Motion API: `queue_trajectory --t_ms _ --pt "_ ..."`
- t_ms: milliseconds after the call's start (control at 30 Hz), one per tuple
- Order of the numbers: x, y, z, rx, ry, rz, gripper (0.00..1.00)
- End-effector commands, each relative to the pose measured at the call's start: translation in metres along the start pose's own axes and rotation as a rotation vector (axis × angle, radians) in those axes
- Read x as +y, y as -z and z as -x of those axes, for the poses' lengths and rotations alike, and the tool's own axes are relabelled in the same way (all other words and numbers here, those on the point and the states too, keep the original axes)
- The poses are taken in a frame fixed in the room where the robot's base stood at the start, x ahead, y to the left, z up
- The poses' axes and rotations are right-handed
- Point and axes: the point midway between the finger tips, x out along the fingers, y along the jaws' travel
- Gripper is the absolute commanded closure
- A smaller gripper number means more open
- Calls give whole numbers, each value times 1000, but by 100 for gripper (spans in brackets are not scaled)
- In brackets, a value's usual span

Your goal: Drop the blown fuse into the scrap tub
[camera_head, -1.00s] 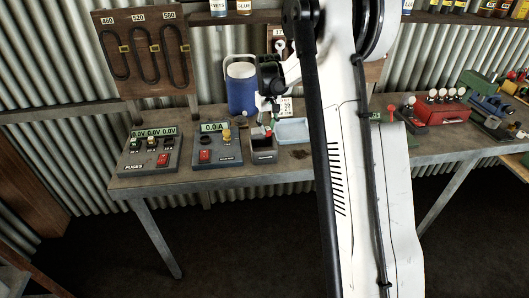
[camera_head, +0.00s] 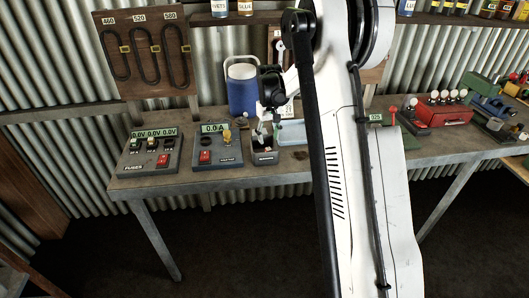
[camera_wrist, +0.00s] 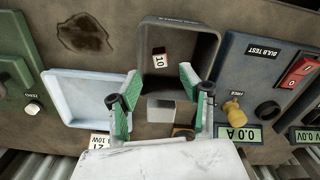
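The dark grey tub (camera_wrist: 208,48) stands on the bench and fills the middle of the wrist view; its front shows in the head view (camera_head: 264,157).
A pale blue tray (camera_wrist: 92,75) sits beside the tub. The bulb test panel (camera_wrist: 238,80) stands on its other side, with the fuses panel (camera_head: 150,160) farther left. A blue jug (camera_head: 242,95) stands behind. Bare bench lies in front of the tray.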

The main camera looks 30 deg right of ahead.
Motion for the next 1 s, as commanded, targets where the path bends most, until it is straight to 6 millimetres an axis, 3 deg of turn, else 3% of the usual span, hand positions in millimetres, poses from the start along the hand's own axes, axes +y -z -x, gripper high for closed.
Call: queue_trajectory --t_ms 267,700,1000 --pt "0 0 19 0 0 0 60" --pt "0 0 100 0 0 0 60" --pt "0 0 120 0 0 0 60"
